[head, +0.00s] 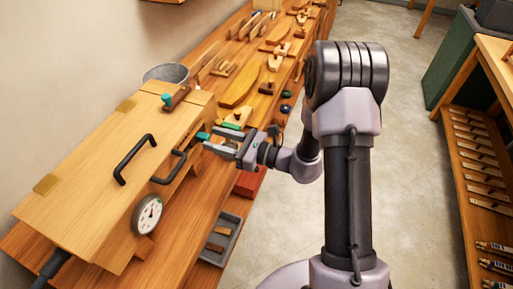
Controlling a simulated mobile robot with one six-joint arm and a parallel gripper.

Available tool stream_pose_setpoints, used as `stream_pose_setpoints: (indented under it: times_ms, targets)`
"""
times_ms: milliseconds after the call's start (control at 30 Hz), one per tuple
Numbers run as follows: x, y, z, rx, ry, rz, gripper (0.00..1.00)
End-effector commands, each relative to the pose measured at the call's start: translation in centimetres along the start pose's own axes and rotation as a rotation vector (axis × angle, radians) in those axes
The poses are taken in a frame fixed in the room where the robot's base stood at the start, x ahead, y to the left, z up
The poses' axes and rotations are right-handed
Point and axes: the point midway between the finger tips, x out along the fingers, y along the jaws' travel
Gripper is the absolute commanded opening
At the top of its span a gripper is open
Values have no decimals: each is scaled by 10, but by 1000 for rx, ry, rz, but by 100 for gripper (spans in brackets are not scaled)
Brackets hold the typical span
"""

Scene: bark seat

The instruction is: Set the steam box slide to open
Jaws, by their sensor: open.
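The steam box (85,190) is a long pale wooden box on the bench at the left, with a black bar handle (135,160) on its top. Near its far end is a small brown wooden piece (178,98) with a teal knob (167,98), which looks like the slide. I cannot tell its setting from this view. My gripper (212,142) is open beside the box's right side near the far end, apart from the teal knob. Its fingers point left toward the box, with green patches near them. Nothing shows clearly between the fingers.
A round dial (147,214) and a second black handle (170,168) are on the box's right side. A grey metal bucket (166,73) stands behind the box. Several wooden parts and tools cover the far bench. Open floor (405,150) lies to the right.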

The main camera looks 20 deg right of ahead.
Motion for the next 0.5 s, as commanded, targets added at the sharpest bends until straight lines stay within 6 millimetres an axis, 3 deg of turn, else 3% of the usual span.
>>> stream_pose_setpoints:
  times_ms: [300, 500]
  targets:
    - [-98, -2, 2, 1, -1, -9, 42]
    - [-140, -1, 2, 0, -1, -4, 42]
